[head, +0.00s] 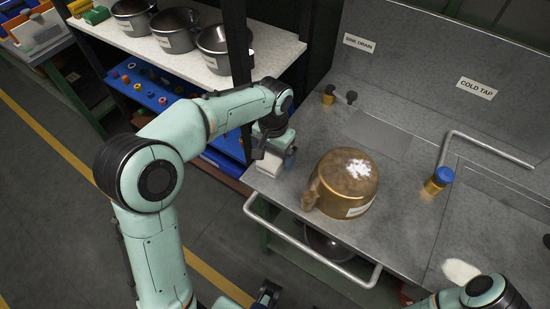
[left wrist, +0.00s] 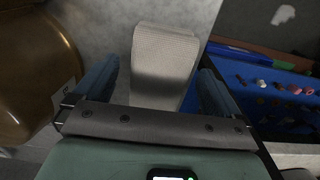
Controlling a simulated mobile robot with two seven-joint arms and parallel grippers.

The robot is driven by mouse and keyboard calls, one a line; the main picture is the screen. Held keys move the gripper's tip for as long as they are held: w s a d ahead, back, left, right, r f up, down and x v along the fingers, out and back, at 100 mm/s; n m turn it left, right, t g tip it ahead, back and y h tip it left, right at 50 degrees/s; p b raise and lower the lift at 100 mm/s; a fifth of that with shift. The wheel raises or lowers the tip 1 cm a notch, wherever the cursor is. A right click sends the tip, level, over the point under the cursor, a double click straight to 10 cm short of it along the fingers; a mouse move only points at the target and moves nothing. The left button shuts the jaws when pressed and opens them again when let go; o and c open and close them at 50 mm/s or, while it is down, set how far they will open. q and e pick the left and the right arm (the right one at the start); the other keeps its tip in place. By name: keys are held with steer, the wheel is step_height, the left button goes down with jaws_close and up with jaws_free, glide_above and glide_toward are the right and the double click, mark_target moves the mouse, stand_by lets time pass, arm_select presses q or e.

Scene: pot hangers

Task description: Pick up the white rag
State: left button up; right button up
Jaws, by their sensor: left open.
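The white rag (head: 268,168) lies on the left end of the grey sink counter, beside the pot. In the left wrist view the rag (left wrist: 163,55) is a pale ribbed block lying between my two blue-grey fingers. My left gripper (head: 274,152) is open just above the rag, with one finger on each side of it. In the left wrist view the left gripper (left wrist: 159,75) shows no finger clearly closed on the rag; whether they touch it I cannot tell. My right arm shows only in part at the lower right, and its gripper is out of view.
A metal rail (head: 310,250) runs along the counter front. A shelf (head: 185,62) with several dark pots and a blue pegboard (head: 150,88) stand at the left.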

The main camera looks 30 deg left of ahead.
mark_target(273, 156)
arm_select(q)
step_height(273, 156, down, 2)
steer(key=shift+f, duration=0.15)
arm_select(e)
steer(key=shift+f, duration=0.15)
arm_select(q)
steer(key=c, duration=1.1)
steer(key=shift+o, duration=0.2)
step_height(273, 156, up, 20)
steer(key=p, duration=0.4)
arm_select(e)
steer(key=r, duration=0.1)
steer(key=w+r, duration=0.1)
steer(key=r, duration=0.2)
steer(key=shift+w+r, duration=0.2)
steer(key=shift+w, duration=0.1)
